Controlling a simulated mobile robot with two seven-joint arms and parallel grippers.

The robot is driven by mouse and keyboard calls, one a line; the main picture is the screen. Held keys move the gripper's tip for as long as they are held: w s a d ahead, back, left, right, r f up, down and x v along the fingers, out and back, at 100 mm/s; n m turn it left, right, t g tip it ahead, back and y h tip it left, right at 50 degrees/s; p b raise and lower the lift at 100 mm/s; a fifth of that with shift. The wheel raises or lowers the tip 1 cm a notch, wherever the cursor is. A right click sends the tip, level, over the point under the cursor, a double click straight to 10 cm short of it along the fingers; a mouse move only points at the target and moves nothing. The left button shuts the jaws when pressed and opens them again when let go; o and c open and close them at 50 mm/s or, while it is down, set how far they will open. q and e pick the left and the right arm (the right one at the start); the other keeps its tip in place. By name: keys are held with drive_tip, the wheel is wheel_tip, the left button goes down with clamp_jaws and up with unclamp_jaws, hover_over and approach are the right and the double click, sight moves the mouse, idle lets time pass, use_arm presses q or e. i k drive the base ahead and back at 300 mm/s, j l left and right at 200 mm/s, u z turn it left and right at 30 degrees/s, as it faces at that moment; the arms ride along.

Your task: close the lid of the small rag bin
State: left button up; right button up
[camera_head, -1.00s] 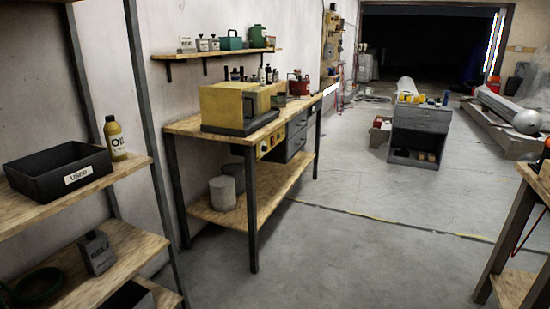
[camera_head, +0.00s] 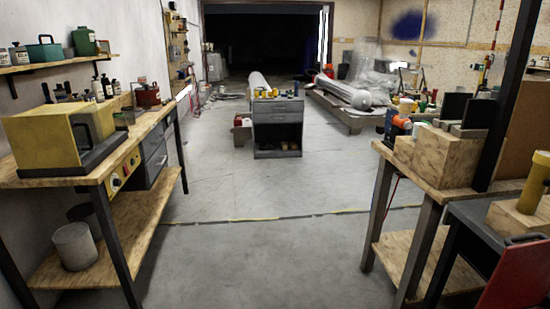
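I cannot pick out the small rag bin for certain. A small red container (camera_head: 147,93) stands at the far end of the left workbench (camera_head: 95,180); it is too small to tell whether it has a lid or how that sits. A red panel (camera_head: 515,283) shows at the bottom right, beside a dark grey cabinet or cart (camera_head: 462,262), cut off by the frame edge. Neither of my grippers is in view.
A yellow machine (camera_head: 55,135) sits on the left workbench, with a grey cylinder (camera_head: 75,246) on its lower shelf. The right workbench (camera_head: 425,178) carries wooden blocks (camera_head: 445,157). A grey drawer cabinet (camera_head: 278,127) stands ahead. The floor (camera_head: 270,190) between is clear.

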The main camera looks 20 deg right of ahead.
sight(520, 280)
drive_tip(key=i+z, duration=0.15)
drive_tip(key=z, duration=0.25)
drive_tip(key=i+j+z, duration=0.1)
drive_tip(key=z, duration=0.25)
drive_tip(key=i+j+z, duration=0.15)
drive_tip(key=z, duration=0.25)
drive_tip(key=i+j+z, duration=0.1)
drive_tip(key=z, duration=0.4)
drive_tip(key=i+j+z, duration=0.25)
drive_tip(key=z, duration=0.2)
drive_tip(key=i+j+z, duration=0.15)
drive_tip(key=j+z, duration=0.15)
drive_tip(key=z, duration=0.2)
drive_tip(key=i+j+z, duration=0.1)
drive_tip(key=j+z, duration=0.2)
drive_tip(key=z, duration=0.15)
drive_tip(key=i+j+z, duration=0.1)
drive_tip(key=j+z, duration=0.2)
drive_tip(key=i+j+z, duration=0.1)
drive_tip(key=j+z, duration=0.25)
drive_tip(key=i+j+z, duration=0.2)
drive_tip(key=i, duration=0.25)
drive_tip(key=j, duration=0.1)
